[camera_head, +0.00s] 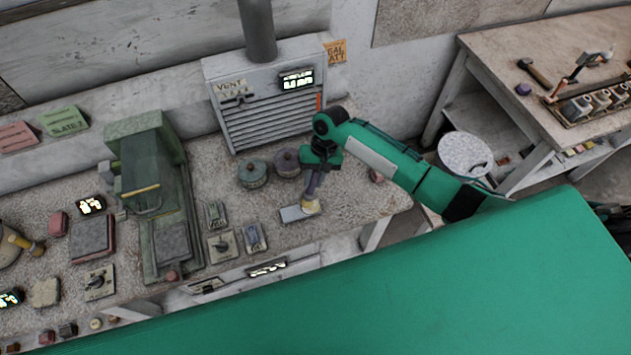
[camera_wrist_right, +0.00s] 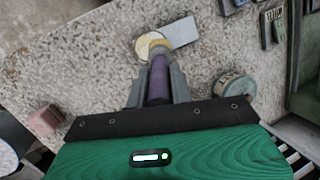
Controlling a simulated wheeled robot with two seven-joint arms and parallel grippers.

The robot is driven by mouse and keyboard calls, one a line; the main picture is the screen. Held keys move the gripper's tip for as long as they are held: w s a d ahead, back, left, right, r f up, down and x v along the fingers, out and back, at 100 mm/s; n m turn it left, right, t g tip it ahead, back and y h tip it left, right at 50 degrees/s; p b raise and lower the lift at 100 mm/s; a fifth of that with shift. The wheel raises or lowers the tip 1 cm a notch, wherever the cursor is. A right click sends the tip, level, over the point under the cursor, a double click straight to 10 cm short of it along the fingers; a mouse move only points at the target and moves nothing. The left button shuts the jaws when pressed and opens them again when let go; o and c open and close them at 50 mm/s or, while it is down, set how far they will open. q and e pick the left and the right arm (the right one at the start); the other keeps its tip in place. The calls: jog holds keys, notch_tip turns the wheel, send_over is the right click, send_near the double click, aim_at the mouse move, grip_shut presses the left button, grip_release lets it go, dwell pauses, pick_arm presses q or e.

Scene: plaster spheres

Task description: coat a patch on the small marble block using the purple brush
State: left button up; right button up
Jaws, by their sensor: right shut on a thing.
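My right gripper (camera_head: 316,172) is shut on the purple brush (camera_wrist_right: 158,82), which shows between the fingers in the right wrist view. The brush points down, its pale yellow bristle end (camera_head: 310,206) at the right end of a small pale grey slab (camera_head: 292,214), which looks like the small marble block. The slab also shows in the right wrist view (camera_wrist_right: 182,32), lying flat on the speckled bench. The bristles overlap the slab's near end in that view; I cannot tell whether they touch it. No coated patch can be made out. My left gripper is not in view.
Two round lidded pots, one greenish (camera_head: 253,174) and one purple (camera_head: 287,163), stand behind the slab. Small switch boxes (camera_head: 222,246) and a green machine (camera_head: 150,195) are to the left. A reddish block (camera_head: 376,175) lies right.

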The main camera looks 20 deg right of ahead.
jog(key=shift+f, duration=0.25)
dwell(0.5)
jog(key=shift+d+r+p, duration=0.15)
jog(key=shift+d+p, duration=0.15)
jog(key=shift+p, duration=0.2)
jog(key=shift+d+f, duration=0.2)
jog(key=shift+d, duration=0.15)
jog(key=shift+a, duration=1.3)
jog(key=shift+d, duration=0.1)
jog(key=shift+d, duration=1.2)
